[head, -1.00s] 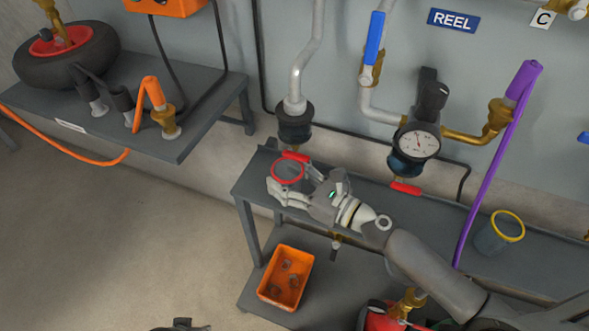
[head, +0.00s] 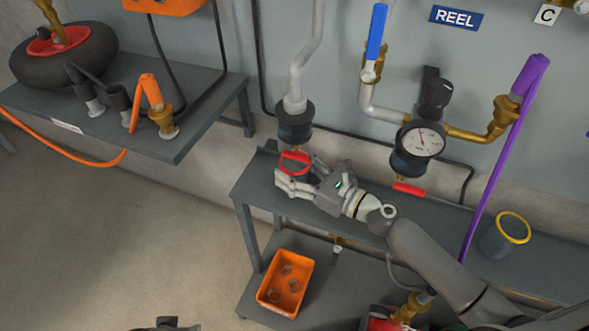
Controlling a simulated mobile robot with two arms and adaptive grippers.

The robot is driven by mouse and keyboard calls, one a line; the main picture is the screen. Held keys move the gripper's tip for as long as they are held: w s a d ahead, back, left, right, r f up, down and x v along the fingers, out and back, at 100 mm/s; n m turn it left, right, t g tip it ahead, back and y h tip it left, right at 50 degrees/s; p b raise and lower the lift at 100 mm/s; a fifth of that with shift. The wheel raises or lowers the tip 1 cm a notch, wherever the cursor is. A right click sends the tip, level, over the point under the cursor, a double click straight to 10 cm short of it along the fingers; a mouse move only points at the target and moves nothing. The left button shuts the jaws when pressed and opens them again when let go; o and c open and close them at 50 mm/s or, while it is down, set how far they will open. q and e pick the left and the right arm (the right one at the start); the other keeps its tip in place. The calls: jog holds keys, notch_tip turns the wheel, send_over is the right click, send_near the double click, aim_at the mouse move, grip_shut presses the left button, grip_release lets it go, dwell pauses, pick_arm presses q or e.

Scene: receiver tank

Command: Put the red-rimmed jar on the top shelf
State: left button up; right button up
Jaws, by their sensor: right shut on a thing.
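The red-rimmed jar (head: 295,170) is at the left end of the top shelf (head: 262,190) of the grey rack, just below a dark pipe fitting. My right gripper (head: 291,183) is shut on it, with its light fingers around the jar's near side. They hide most of the jar's body. I cannot tell whether its base touches the shelf.
A dark fitting on a pipe (head: 295,122) hangs close over the jar. A gauge (head: 421,140) and a red lever (head: 409,188) are to the right. A yellow-rimmed jar (head: 497,243) stands further right. An orange bin (head: 270,300) sits on the lower shelf.

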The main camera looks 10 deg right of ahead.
aim_at(307, 177)
pick_arm(q)
jog(key=shift+r, duration=0.1)
pick_arm(e)
jog(key=shift+f, duration=0.1)
jog(key=o, duration=1.1)
pick_arm(q)
jog(key=shift+r, duration=0.1)
pick_arm(e)
jog(key=shift+v, duration=0.8)
jog(key=v, duration=0.4)
jog(key=shift+s+d, duration=0.25)
jog(key=shift+s, duration=0.05)
jog(key=shift+s+d, duration=0.35)
pick_arm(q)
jog(key=shift+v, duration=0.8)
pick_arm(e)
jog(key=shift+d, duration=0.1)
